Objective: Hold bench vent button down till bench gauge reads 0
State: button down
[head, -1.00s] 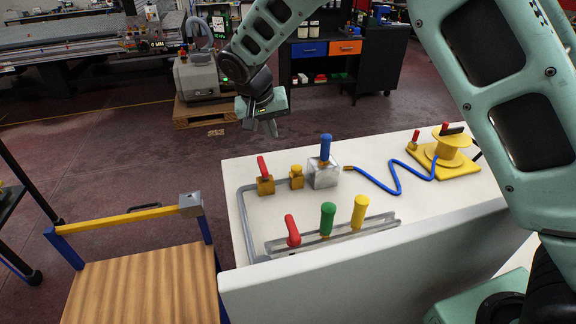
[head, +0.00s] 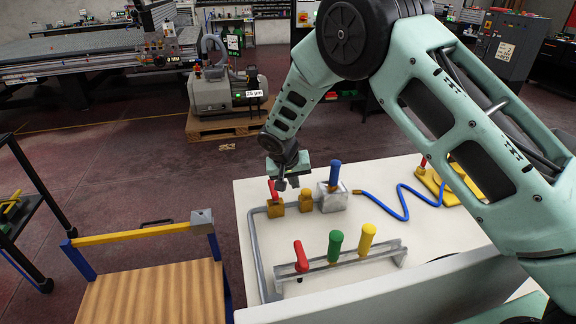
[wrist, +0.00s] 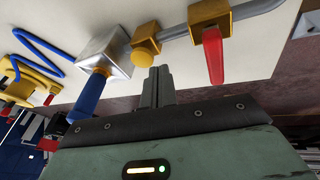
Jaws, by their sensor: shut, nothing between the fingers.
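A small yellow block with a round cap, which looks like the vent button (head: 306,202), sits on the white bench (head: 262,235) between the red-handled valve (head: 276,208) and a silver block with a blue handle (head: 331,199). In the wrist view the round yellow cap (wrist: 146,54) shows just beyond my fingertips. My gripper (head: 284,184) is shut and empty, above the bench's far edge beside the red handle. In the wrist view its fingers (wrist: 160,74) point at the yellow block, with a small gap seeming to remain. I cannot make out a bench gauge reading.
Red, green and yellow handles stand on a grey rack (head: 343,262) at the bench front. A blue hose (head: 400,205) runs right to a yellow base (head: 440,187). A wooden-topped cart (head: 150,295) stands left.

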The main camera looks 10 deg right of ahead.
aim_at(303, 194)
jog(key=shift+s+d+f, duration=0.15)
jog(key=shift+d+f, duration=0.45)
jog(key=shift+f, duration=0.25)
jog(key=shift+d+f+b, duration=0.2)
jog(key=shift+f+b, duration=0.85)
jog(key=shift+b, duration=0.1)
jog(key=shift+s+d, duration=0.1)
jog(key=shift+s, duration=0.05)
jog(key=shift+s+d+f, duration=0.1)
jog(key=shift+d+f, duration=0.1)
jog(key=shift+d, duration=0.05)
dwell(1.0)
jog(key=shift+r, duration=0.1)
jog(key=b+v, duration=0.3)
jog(key=v, duration=1.5)
jog(key=shift+w+a+r+b, duration=0.15)
jog(key=shift+w+a+b, duration=0.1)
jog(key=shift+a+b, duration=0.1)
